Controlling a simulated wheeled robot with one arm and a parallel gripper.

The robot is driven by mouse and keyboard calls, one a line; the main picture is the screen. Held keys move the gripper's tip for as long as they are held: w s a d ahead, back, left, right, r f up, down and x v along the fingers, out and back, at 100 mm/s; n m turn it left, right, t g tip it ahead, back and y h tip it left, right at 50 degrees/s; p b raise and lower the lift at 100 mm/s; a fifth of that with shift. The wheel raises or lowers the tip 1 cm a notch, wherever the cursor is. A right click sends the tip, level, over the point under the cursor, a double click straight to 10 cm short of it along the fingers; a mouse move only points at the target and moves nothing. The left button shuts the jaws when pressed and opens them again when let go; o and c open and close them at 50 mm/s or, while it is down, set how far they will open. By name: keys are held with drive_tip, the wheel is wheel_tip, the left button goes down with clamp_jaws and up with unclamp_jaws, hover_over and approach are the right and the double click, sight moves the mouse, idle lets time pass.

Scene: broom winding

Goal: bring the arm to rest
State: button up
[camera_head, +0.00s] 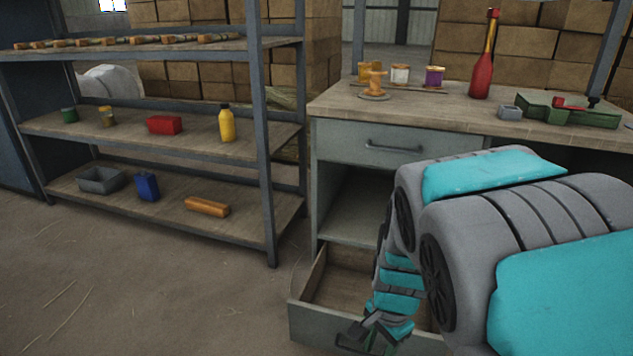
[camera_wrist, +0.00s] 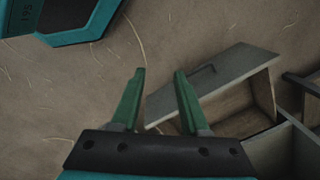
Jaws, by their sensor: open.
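My arm reaches down over the right side of the head view, in front of the workbench (camera_head: 340,105). My gripper (camera_head: 375,345) is low at the front of the pulled-out bottom drawer (camera_head: 310,318). In the wrist view my gripper (camera_wrist: 156,80) shows two green fingers spread apart with nothing between them. The drawer's front panel (camera_wrist: 222,80) and its handle lie just right of the fingers in that view. I cannot tell whether a finger touches the drawer. The fingertips are partly hidden in the head view.
A metal shelf (camera_head: 272,190) at the left holds bottles, boxes and tools. The floor (camera_head: 150,290) at the front left is clear.

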drive_tip(key=s+d+r+n+g+p, duration=0.1)
drive_tip(key=s+r+n, duration=0.4)
drive_tip(key=s, duration=0.4)
drive_tip(key=s+d+r+n+g+p, duration=0.1)
drive_tip(key=s+d+r+n, duration=0.1)
drive_tip(key=s+r+n, duration=0.4)
drive_tip(key=s, duration=0.3)
drive_tip(key=shift+s+d+h+p, duration=0.15)
drive_tip(key=shift+s+h+p, duration=0.15)
drive_tip(key=shift+s+p, duration=0.1)
